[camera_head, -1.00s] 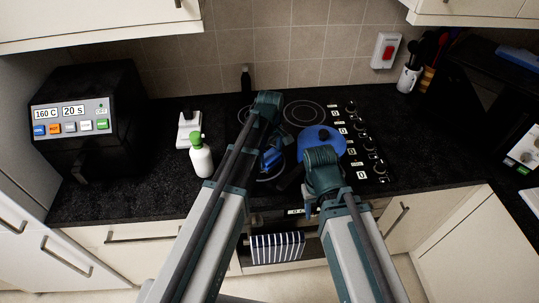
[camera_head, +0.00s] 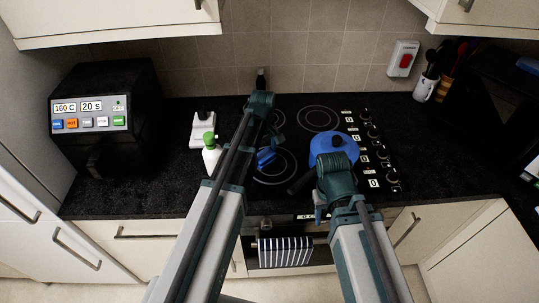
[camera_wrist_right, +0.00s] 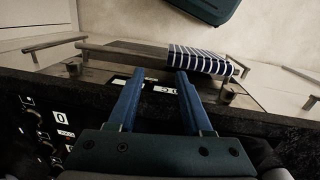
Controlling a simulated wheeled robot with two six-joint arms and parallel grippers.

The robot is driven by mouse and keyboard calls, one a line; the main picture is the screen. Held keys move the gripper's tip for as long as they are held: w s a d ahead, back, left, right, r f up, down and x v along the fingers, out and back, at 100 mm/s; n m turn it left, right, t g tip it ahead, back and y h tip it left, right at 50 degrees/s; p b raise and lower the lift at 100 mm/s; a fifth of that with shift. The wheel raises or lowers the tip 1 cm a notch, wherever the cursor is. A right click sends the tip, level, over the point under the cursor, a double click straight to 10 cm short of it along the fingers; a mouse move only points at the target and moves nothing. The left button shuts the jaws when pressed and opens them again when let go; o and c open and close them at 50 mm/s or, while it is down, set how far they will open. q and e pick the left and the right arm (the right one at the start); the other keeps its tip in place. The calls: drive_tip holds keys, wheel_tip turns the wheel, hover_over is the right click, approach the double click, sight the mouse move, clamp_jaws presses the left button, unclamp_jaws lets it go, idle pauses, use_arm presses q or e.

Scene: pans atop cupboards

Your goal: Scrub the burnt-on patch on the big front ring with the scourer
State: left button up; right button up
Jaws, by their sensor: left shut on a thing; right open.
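The big front ring (camera_head: 283,178) is a set of pale circles on the black hob, in the head view. I cannot make out the burnt-on patch. My left gripper (camera_head: 266,160) is shut, its blue fingers at the ring's upper left part. What it holds is mostly hidden by the fingers and arm; I cannot clearly see the scourer. I cannot tell whether it touches the glass. My right gripper (camera_head: 318,210) is open and empty by the counter's front edge. In the right wrist view its fingers (camera_wrist_right: 157,82) stand apart.
A blue lidded pan (camera_head: 330,144) stands right of the ring, its dark handle pointing front-left. A white bottle with green cap (camera_head: 211,157) stands left of the hob. Knobs (camera_head: 383,153) line the hob's right side. A striped towel (camera_head: 285,251) hangs on the oven rail.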

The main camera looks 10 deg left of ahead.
sight(275, 152)
use_arm(q)
drive_tip(key=shift+a, duration=0.5)
drive_tip(key=shift+d, duration=0.1)
drive_tip(key=shift+w+d, duration=0.4)
drive_tip(key=shift+d, duration=0.4)
drive_tip(key=shift+w+d, duration=0.2)
drive_tip(key=shift+d, duration=0.4)
drive_tip(key=shift+w+d, duration=0.2)
drive_tip(key=shift+d, duration=0.45)
drive_tip(key=shift+d, duration=0.1)
drive_tip(key=shift+w+d, duration=0.15)
drive_tip(key=shift+d, duration=1.1)
